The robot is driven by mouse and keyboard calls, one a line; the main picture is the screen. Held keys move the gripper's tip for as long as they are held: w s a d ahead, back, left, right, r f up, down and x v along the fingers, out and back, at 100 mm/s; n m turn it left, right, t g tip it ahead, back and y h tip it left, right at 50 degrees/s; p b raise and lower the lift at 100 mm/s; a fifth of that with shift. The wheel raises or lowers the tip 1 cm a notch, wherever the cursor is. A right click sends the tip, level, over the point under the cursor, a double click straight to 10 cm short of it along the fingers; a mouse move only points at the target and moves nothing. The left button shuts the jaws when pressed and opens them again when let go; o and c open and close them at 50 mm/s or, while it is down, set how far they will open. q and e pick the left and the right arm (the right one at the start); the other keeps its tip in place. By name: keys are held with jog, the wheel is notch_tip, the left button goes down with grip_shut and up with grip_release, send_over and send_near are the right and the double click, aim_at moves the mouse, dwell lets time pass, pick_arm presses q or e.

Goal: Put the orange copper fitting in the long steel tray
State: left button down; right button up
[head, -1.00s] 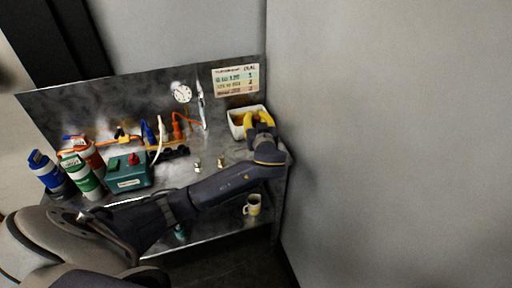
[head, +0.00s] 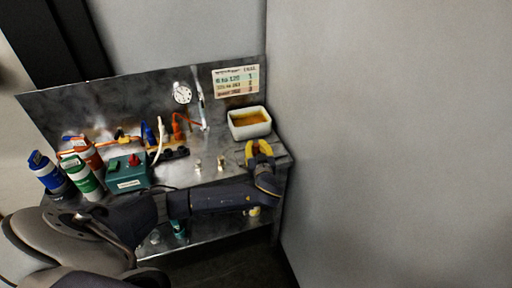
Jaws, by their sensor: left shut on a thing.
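My left gripper (head: 260,147) has yellow fingers and is over the right part of the steel bench (head: 212,178), in front of the white bin (head: 233,130). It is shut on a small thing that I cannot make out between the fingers. I cannot pick out the orange copper fitting for certain anywhere. The long steel tray cannot be made out either; my left arm covers much of the bench's front. My right gripper is not in view.
The white bin holds orange-brown contents. Two small metal pieces (head: 198,166) (head: 221,163) stand mid-bench. A teal box (head: 128,174) and several bottles, one green and white (head: 83,176), crowd the left. A panel closes the back; a grey wall bounds the right.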

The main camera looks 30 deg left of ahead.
pick_arm(q)
jog(key=shift+f, duration=0.25)
jog(key=shift+f, duration=0.15)
jog(key=c, duration=1.3)
grip_release()
